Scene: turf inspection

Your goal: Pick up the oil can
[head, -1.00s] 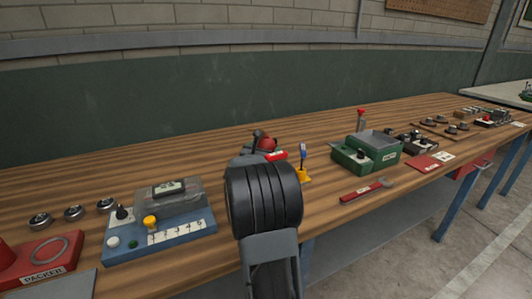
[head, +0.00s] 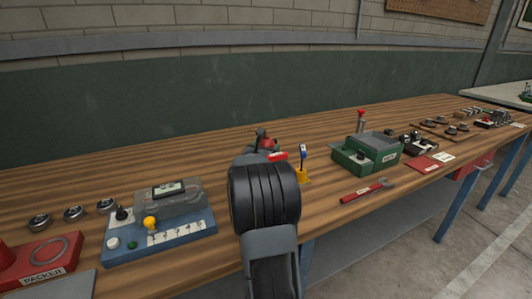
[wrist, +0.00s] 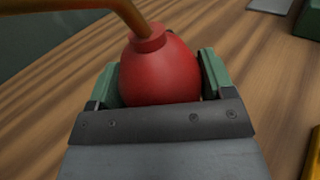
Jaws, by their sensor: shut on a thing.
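The oil can is a round red body (wrist: 160,70) with a brown spout that runs to the upper left of the wrist view. My gripper (wrist: 160,85) has its green-padded jaws on either side of the red body and is shut on it. In the head view a small part of the red oil can (head: 268,143) shows beyond my arm, which hides most of it and much of the gripper. I cannot tell whether the can touches the bench.
A blue box with a display (head: 160,240) stands to the left on the wooden bench. A yellow-based holder (head: 303,176) stands just right of my arm. Bare wood shows behind.

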